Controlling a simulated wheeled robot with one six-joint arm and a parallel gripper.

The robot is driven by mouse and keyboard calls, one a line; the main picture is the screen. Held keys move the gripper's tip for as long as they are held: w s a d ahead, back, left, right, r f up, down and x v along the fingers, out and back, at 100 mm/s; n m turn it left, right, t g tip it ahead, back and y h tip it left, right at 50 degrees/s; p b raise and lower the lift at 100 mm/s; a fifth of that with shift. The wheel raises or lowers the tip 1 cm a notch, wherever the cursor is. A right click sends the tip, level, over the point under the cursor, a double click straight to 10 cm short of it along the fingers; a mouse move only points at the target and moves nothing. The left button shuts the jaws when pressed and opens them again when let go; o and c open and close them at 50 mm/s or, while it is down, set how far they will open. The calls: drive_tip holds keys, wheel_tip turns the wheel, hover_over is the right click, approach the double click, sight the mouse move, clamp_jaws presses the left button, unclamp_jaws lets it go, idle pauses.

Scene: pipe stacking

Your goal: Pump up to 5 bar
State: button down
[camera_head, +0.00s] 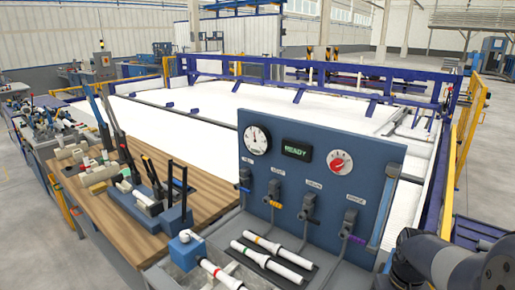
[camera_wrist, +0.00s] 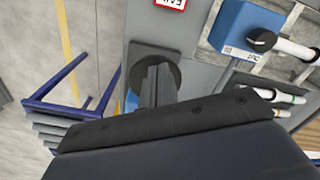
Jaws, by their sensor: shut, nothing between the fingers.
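The blue panel (camera_head: 320,165) in the head view carries a round white gauge (camera_head: 257,140), a dark display (camera_head: 297,149) with green letters that seem to say READY, and a red knob (camera_head: 340,162). The gauge's numbers are too small to read. Several grey valves stand in a row below, including one with a yellow-banded hose (camera_head: 274,192). A blue box (camera_head: 186,249) with a pipe stands at the front; a blue box with a black knob (camera_wrist: 262,39) shows in the wrist view. My gripper (camera_wrist: 157,84) is shut and empty, in front of a dark round disc (camera_wrist: 155,70).
Two white pipes (camera_head: 272,255) lie on a dark mat before the panel. A wooden bench top (camera_head: 130,175) on the left holds tools and upright levers. A large white table (camera_head: 270,105) with a blue frame lies behind. A blue railing (camera_wrist: 70,88) shows at left in the wrist view.

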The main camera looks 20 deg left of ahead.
drive_tip(key=shift+w+f+b, duration=0.1)
drive_tip(key=shift+f+b, duration=2.2)
drive_tip(key=shift+f, duration=1)
drive_tip(key=r+p, duration=0.1)
drive_tip(key=r, duration=0.1)
drive_tip(key=r+p, duration=0.3)
drive_tip(key=r, duration=0.1)
drive_tip(key=shift+s+a+r+p, duration=0.1)
drive_tip(key=shift+s+r+p, duration=0.2)
drive_tip(key=shift+s+p, duration=0.1)
drive_tip(key=shift+f, duration=0.2)
